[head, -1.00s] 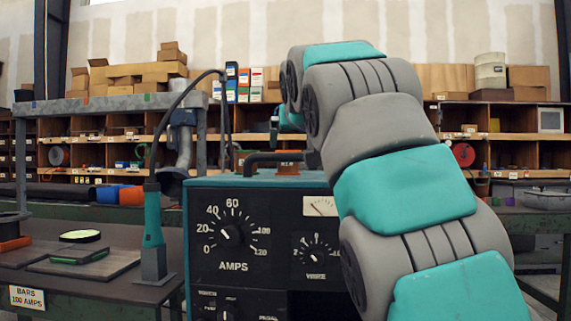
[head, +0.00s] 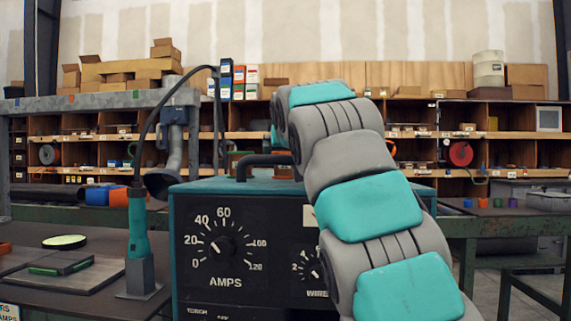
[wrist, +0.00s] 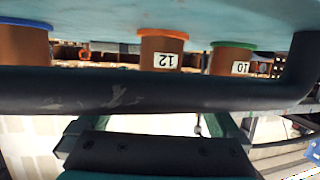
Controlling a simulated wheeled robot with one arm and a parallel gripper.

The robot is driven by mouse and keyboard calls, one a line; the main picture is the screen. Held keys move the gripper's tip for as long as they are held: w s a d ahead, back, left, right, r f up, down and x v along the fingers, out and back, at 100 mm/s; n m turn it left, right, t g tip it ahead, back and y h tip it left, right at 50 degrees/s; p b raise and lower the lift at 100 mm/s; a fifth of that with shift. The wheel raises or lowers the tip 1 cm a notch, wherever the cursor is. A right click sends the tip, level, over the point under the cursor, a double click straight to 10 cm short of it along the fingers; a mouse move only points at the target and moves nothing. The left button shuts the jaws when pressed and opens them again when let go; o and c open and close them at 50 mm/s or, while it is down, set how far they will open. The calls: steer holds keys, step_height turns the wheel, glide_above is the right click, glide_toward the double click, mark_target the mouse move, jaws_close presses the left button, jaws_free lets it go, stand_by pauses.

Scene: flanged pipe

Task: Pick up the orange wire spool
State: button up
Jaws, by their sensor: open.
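The orange wire spool (wrist: 162,49), a copper-brown cylinder with an orange rim and a label "12", shows at the middle top of the wrist view, which looks upside down. It stands on the teal top of the welding machine (head: 245,245), between a blue-rimmed spool (wrist: 25,45) and a green-rimmed spool (wrist: 232,59). A dark bar handle (wrist: 150,90) crosses in front of the spools. My gripper (wrist: 150,130) is open and empty at the bottom of the wrist view, apart from the spool, with the handle between them. My arm hides the gripper in the head view.
A teal torch (head: 138,225) stands in a holder on the dark workbench (head: 95,300) at left, with its cable arching above. Shelves with bins and boxes (head: 150,65) line the back. A green-framed table (head: 500,222) stands at right.

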steer(key=shift+w+a+f, duration=0.1)
steer(key=shift+w+f, duration=0.1)
steer(key=shift+w, duration=0.5)
steer(key=c, duration=1.4)
steer(key=shift+o, duration=0.2)
steer(key=shift+s+r, duration=0.1)
